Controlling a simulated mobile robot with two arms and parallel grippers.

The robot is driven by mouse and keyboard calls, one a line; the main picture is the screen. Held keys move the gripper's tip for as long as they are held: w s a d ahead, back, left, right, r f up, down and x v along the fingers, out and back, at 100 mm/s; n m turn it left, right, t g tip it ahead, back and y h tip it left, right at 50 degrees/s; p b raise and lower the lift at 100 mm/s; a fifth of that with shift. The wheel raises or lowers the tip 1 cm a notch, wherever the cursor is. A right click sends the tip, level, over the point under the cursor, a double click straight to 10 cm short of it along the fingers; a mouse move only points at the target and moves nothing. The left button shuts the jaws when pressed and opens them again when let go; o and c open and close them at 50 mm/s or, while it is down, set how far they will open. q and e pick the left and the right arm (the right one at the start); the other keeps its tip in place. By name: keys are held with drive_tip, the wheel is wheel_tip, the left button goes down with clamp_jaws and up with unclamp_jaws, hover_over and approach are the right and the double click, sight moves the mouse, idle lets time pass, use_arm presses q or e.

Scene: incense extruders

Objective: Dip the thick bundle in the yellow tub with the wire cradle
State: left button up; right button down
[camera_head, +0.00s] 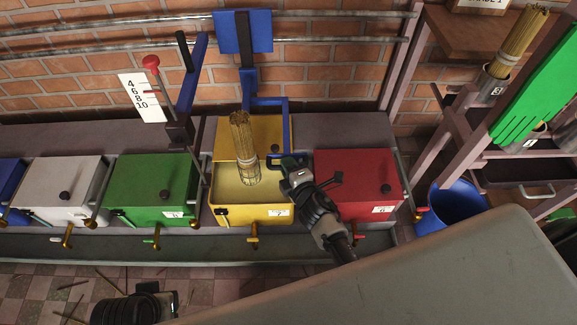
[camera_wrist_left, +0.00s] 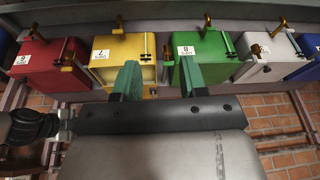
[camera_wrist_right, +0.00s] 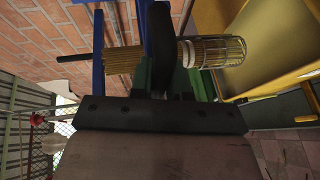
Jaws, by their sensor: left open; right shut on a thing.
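The thick bundle (camera_head: 241,133) of tan sticks stands nearly upright, its lower part inside the wire cradle (camera_head: 248,172). Both are over the opening of the yellow tub (camera_head: 228,215), whose lid is raised; pale yellow contents show inside. I cannot tell whether the lower end touches them. My right gripper (camera_head: 290,165) is shut on the cradle's handle at the tub's right side. In the right wrist view the dark handle (camera_wrist_right: 160,40) is between the fingers, with the bundle (camera_wrist_right: 125,60) and cradle (camera_wrist_right: 215,52) behind. My left gripper (camera_wrist_left: 160,85) is open and empty, in front of and below the tubs.
A closed green tub (camera_head: 150,185) is left of the yellow one and a closed red tub (camera_head: 350,180) is right. A blue frame (camera_head: 265,102) rises behind the yellow tub. Another bundle (camera_head: 522,42) stands in the right rack. A blue bucket (camera_head: 455,205) is below it.

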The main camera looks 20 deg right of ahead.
wheel_tip(320, 180, up, 3)
drive_tip(key=shift+r+p, duration=0.1)
drive_tip(key=shift+p, duration=1.15)
use_arm(q)
wheel_tip(320, 180, down, 8)
drive_tip(key=shift+f+g, duration=0.2)
drive_tip(key=shift+g, duration=0.2)
use_arm(e)
drive_tip(key=shift+r, duration=0.2)
use_arm(q)
drive_tip(key=shift+s, duration=0.1)
use_arm(e)
drive_tip(key=c, duration=1.1)
unclamp_jaws()
use_arm(q)
drive_tip(key=shift+d, duration=0.1)
use_arm(e)
drive_tip(key=shift+s, duration=0.15)
use_arm(q)
drive_tip(key=f, duration=0.2)
drive_tip(key=s+f+p, duration=0.1)
drive_tip(key=f, duration=0.1)
drive_tip(key=shift+p, duration=0.3)
use_arm(e)
drive_tip(key=v, duration=1)
drive_tip(key=shift+s, duration=0.25)
